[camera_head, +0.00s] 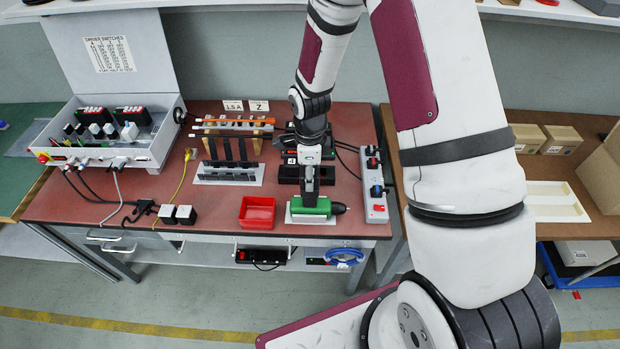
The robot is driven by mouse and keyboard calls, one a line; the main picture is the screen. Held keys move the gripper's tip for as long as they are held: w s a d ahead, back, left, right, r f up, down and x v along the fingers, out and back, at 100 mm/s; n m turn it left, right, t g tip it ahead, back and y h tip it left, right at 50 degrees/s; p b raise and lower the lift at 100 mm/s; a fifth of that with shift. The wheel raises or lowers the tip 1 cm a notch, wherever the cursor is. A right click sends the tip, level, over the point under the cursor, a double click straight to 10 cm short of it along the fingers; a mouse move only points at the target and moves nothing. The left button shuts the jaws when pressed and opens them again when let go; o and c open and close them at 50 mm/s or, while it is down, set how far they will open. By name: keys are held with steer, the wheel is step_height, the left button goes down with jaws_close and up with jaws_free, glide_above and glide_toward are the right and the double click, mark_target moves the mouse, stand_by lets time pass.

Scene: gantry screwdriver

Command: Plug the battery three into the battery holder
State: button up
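My gripper (310,199) points down over a green tool with a black nose (316,209), which lies on a white plate (310,220) near the table's front edge. The fingers are small and dark here, and I cannot tell whether they are open, touching the tool or shut on something. Behind the tool, black boxes (288,174) that look like a battery holder sit partly hidden by my gripper and wrist. A dark block with small red and green marks (290,157) shows just left of my wrist. I cannot tell which thing is battery three.
A red bin (257,212) stands left of the tool. A white power strip (374,186) stands to its right. Bare red tabletop lies around the bin.

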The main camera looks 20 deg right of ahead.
steer(key=shift+r, duration=0.1)
steer(key=shift+r+p, duration=1)
steer(key=shift+r, duration=2.15)
